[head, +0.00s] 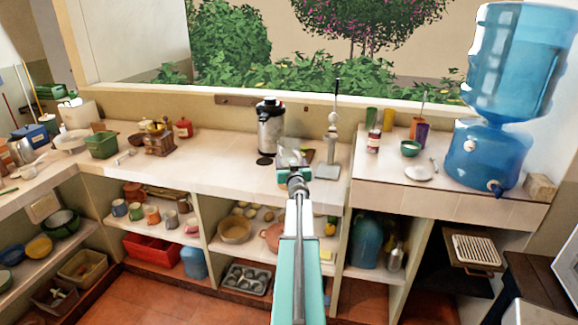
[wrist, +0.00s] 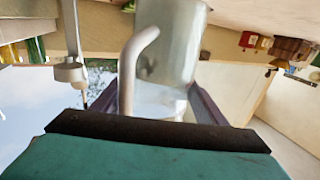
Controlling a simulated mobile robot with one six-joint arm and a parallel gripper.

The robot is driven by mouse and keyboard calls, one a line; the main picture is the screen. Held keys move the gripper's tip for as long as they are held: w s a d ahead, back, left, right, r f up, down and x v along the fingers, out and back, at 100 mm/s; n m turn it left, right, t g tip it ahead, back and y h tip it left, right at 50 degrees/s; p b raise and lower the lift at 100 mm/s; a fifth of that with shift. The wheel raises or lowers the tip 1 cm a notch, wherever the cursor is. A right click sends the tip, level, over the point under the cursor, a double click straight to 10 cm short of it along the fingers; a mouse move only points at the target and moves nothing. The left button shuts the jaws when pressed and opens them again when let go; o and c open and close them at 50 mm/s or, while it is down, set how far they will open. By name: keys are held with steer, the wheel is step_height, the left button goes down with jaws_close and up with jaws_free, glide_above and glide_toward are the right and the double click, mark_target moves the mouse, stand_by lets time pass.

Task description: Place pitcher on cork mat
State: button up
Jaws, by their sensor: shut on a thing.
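The pitcher (wrist: 182,45) is a pale grey, see-through vessel with a light curved handle (wrist: 131,75), large in the wrist view. In the head view the pitcher (head: 291,157) is small and partly hidden by my wrist, over the counter's front part. My gripper (wrist: 157,103) is shut on the pitcher, with a finger on either side of it. In the head view my gripper (head: 294,172) reaches the counter from below. A brown flat patch (head: 308,156) just right of the pitcher may be the cork mat; it is mostly hidden and I cannot tell.
A steel dispenser (head: 270,128) stands behind and left of the pitcher, with a small dark disc (head: 264,161) before it. A grey stand with a tall rod (head: 331,150) is close on the right.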

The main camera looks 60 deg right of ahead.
steer(key=shift+x, duration=0.85)
steer(key=shift+s+d, duration=0.15)
steer(key=shift+w+d+f+b, duration=0.1)
steer(key=shift+d+f+b, duration=0.1)
steer(key=shift+f, duration=0.7)
steer(key=shift+w+d+f+b, duration=0.1)
steer(key=shift+d+f+b, duration=0.1)
steer(key=shift+f, duration=0.65)
steer(key=shift+f, duration=0.15)
steer(key=o, duration=1.8)
steer(key=shift+a, duration=0.1)
steer(key=b+v, duration=0.1)
steer(key=v, duration=1.1)
